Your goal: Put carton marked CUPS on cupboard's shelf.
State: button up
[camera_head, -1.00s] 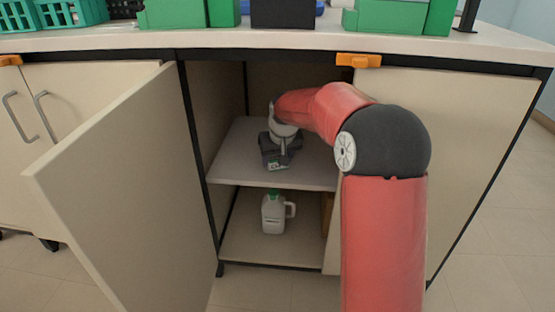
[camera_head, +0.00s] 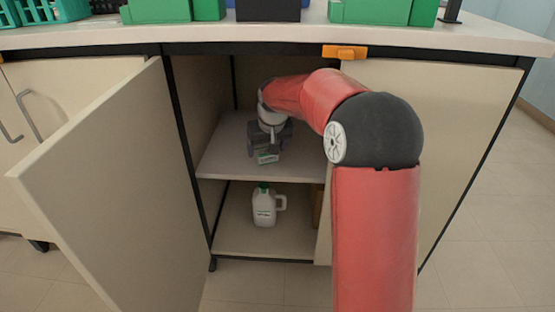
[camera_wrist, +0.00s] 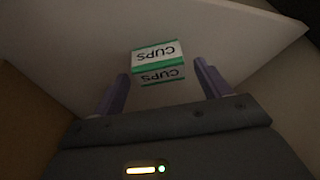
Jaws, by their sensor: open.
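The carton marked CUPS (camera_wrist: 158,56), white with green edges, rests on the cupboard's upper shelf (camera_head: 230,160). It also shows in the head view (camera_head: 267,157), partly covered by my gripper. My gripper (camera_head: 268,146) is inside the cupboard, over the shelf. In the wrist view my gripper (camera_wrist: 162,75) has its two purple fingers spread, one on each side of the carton's near end, with gaps between them and it. The carton's far side is hidden.
A white jug (camera_head: 265,206) with a green cap stands on the lower shelf (camera_head: 235,238). The left door (camera_head: 95,185) is swung open at the cupboard's left. Green bins (camera_head: 370,11) stand on the worktop above. The upper shelf is clear around the carton.

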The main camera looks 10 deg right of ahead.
jog(key=v, duration=0.4)
jog(key=shift+s+d+f, duration=0.1)
jog(key=shift+s+f, duration=0.1)
jog(key=shift+s, duration=0.15)
jog(key=s+r+t, duration=0.1)
jog(key=s, duration=3.4)
jog(key=shift+m, duration=0.4)
jog(key=shift+r, duration=0.15)
